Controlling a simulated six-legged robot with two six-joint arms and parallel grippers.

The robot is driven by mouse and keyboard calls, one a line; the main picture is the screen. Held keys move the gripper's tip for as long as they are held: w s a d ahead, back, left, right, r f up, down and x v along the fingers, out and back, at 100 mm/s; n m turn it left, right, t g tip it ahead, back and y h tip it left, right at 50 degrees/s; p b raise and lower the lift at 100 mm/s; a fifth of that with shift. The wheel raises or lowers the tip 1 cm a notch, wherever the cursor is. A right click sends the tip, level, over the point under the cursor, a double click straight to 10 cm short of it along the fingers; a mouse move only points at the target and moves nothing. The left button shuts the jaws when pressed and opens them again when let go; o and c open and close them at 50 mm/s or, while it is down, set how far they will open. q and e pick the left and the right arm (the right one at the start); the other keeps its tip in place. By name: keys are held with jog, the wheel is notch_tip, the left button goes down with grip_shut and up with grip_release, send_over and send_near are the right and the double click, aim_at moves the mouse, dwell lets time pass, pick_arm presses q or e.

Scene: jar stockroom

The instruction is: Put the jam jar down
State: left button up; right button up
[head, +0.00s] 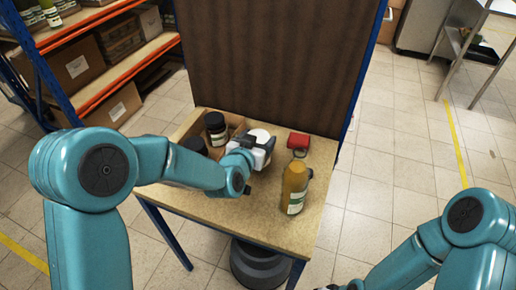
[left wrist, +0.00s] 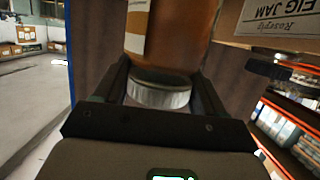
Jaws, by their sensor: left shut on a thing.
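My left gripper (head: 262,150) is shut on the jam jar, above the tabletop (head: 235,215). In the head view the jar's white lid (head: 260,136) shows past the gripper, which hides most of the jar. In the left wrist view the jar (left wrist: 178,40) has a brown body, a pale label and a whitish ribbed lid (left wrist: 158,93) between the fingers. I cannot tell whether its base touches anything. Only a dark bit at the end of my right arm (head: 350,286) shows at the bottom edge; its fingers are cut off.
A wooden crate (head: 237,122) with dark-lidded jars (head: 216,128) stands at the table's back left. The front left tabletop is clear. A dark panel (head: 270,65) rises behind.

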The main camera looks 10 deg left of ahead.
pick_arm(q)
notch_tip(320, 180, down, 3)
jog(key=shift+r, duration=0.15)
jog(key=shift+w+f, duration=0.15)
jog(key=shift+f, duration=0.2)
jog(key=shift+s+r, duration=0.15)
jog(key=shift+s, duration=0.05)
jog(key=o, duration=1.4)
jog(key=shift+w+f, duration=0.1)
jog(key=shift+f, duration=0.2)
jog(key=o, duration=0.3)
jog(key=shift+o, duration=0.2)
jog(key=shift+r, duration=0.1)
